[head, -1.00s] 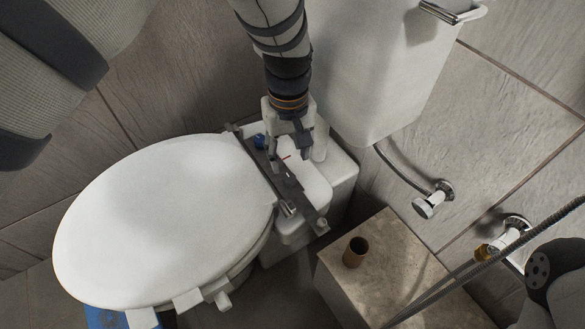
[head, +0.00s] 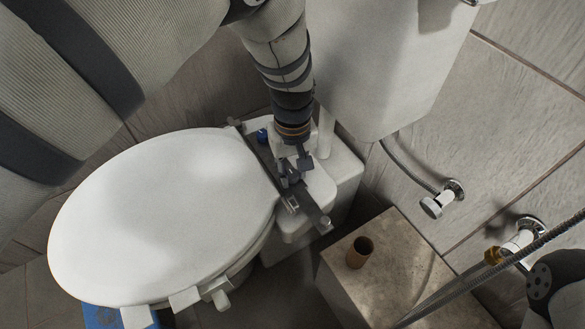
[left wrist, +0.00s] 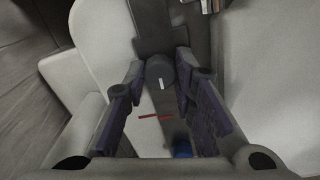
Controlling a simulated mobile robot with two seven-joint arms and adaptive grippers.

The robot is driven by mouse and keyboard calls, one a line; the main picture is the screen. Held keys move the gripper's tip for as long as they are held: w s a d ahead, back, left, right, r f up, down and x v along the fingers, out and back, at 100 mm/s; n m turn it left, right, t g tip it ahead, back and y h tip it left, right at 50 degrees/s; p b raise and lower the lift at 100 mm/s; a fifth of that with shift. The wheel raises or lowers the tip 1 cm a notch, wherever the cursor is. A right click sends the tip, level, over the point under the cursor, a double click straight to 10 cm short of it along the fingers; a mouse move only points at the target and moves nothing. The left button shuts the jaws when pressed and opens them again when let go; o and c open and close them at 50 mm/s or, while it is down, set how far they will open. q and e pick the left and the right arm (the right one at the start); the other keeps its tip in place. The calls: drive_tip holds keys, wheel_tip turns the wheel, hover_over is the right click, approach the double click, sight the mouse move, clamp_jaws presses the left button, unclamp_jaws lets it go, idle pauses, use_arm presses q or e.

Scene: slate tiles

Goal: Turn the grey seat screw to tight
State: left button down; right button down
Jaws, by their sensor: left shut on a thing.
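The grey seat screw (left wrist: 160,72) is a dark round knob with a short white mark, on the dark hinge bar (head: 311,212) behind the white toilet seat lid (head: 160,215). My left gripper (head: 290,180) points down at the bar. In the left wrist view its two fingers (left wrist: 160,66) stand on either side of the grey screw, shut on it. The white mark faces the near side, towards a short red line (left wrist: 155,117). A blue screw (head: 262,136) is at the bar's other end, also partly visible in the left wrist view (left wrist: 182,150).
The white cistern (head: 380,65) rises close behind my left gripper. A stone-topped box (head: 410,260) with a brown cardboard tube (head: 359,252) stands at the right. A valve (head: 440,200) with a hose is on the tiled wall. A blue object (head: 103,317) lies below the lid.

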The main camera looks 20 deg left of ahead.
use_arm(q)
drive_tip(key=shift+m, duration=0.3)
use_arm(e)
drive_tip(key=shift+r, duration=0.2)
use_arm(q)
drive_tip(key=m+p, duration=0.2)
drive_tip(key=shift+r+m, duration=0.1)
drive_tip(key=shift+m, duration=0.3)
drive_tip(key=m+p, duration=0.1)
drive_tip(key=m, duration=0.3)
drive_tip(key=shift+m+p, duration=0.3)
drive_tip(key=shift+p, duration=0.05)
drive_tip(key=m+p, duration=0.1)
drive_tip(key=m, duration=0.8)
use_arm(e)
drive_tip(key=r, duration=0.1)
drive_tip(key=w+r, duration=0.1)
drive_tip(key=r, duration=0.1)
drive_tip(key=shift+w+r+t, duration=0.15)
drive_tip(key=shift+r+t, duration=0.15)
use_arm(q)
drive_tip(key=shift+m, duration=0.3)
drive_tip(key=c, duration=1.3)
unclamp_jaws()
